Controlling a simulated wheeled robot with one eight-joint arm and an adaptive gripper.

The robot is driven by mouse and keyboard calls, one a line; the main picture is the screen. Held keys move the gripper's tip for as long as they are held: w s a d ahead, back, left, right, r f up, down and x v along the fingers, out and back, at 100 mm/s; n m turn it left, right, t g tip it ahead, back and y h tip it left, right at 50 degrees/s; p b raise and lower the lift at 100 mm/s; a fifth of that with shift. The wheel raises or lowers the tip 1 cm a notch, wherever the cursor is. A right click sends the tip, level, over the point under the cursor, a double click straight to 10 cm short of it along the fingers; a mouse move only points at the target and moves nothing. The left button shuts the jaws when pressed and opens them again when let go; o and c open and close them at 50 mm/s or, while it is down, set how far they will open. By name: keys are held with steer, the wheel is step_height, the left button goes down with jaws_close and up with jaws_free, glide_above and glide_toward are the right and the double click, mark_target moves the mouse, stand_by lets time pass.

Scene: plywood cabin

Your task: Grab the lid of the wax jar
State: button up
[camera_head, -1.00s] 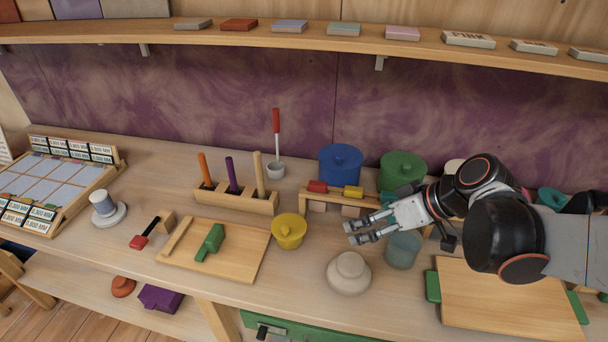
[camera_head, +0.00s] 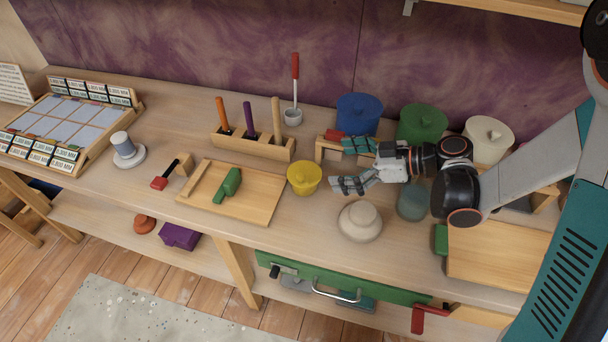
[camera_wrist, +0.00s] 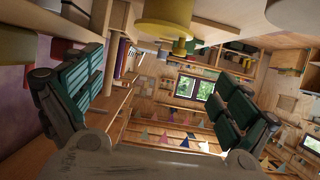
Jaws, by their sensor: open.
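No label marks a wax jar.
A wooden rack (camera_head: 252,145) with upright handles stands behind a tray (camera_head: 258,195) holding a green block. A glass jar (camera_head: 412,203) stands below my wrist. A small wooden stand (camera_head: 326,150) sits behind the gripper.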

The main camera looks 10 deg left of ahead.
mark_target(304, 166)
steer(key=b+x, duration=0.2)
steer(key=x, duration=0.8)
steer(key=shift+a+f+b, duration=0.1)
steer(key=shift+f+b, duration=0.05)
steer(key=shift+b, duration=0.15)
steer(key=c, duration=1)
